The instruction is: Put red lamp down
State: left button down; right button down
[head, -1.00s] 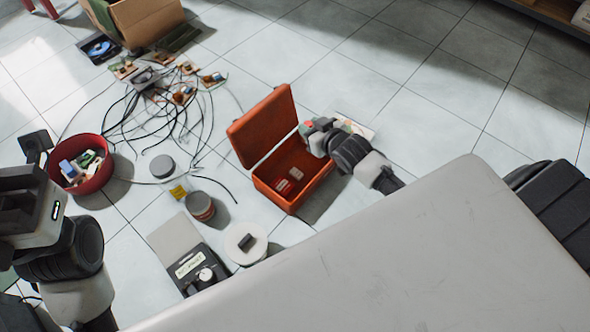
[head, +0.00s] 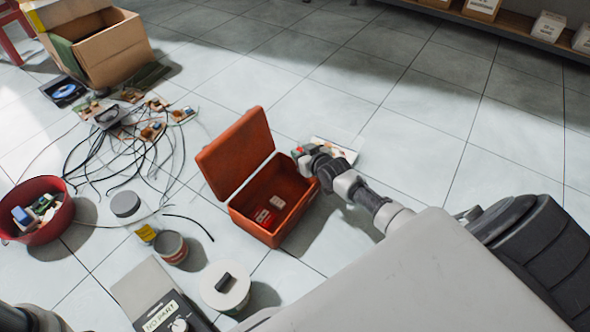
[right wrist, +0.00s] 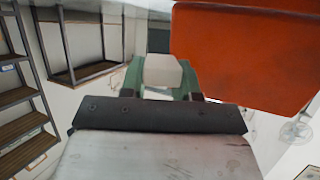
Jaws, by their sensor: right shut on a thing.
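My right gripper (head: 301,154) is at the right rim of an open orange-red box (head: 268,238). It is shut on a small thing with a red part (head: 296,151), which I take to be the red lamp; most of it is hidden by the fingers. In the right wrist view a pale, blocky part (right wrist: 162,70) of the held thing sits between the green fingers (right wrist: 163,88). Only a piece of my left arm shows at the bottom left of the head view; its gripper is out of the picture.
Small red-and-white pieces (head: 264,217) lie inside the box, whose lid (head: 235,152) stands open. A white flat item (head: 335,150) lies beyond the gripper. A red bowl (head: 42,228), jars (head: 171,247) and cables crowd the left. Tiled floor at the upper right is clear.

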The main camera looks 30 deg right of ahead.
jog(key=shift+w+a+f+b, duration=0.1)
jog(key=shift+w+f+b, duration=0.4)
jog(key=shift+w+f, duration=0.2)
jog(key=shift+w+a+f+b, duration=0.15)
jog(key=shift+w+b, duration=0.15)
jog(key=shift+w, duration=0.25)
notch_tip(320, 180, down, 4)
jog(key=b, duration=0.3)
jog(key=shift+b, duration=0.3)
jog(key=shift+f+b, duration=0.4)
jog(key=shift+f, duration=0.05)
jog(key=shift+s, duration=0.1)
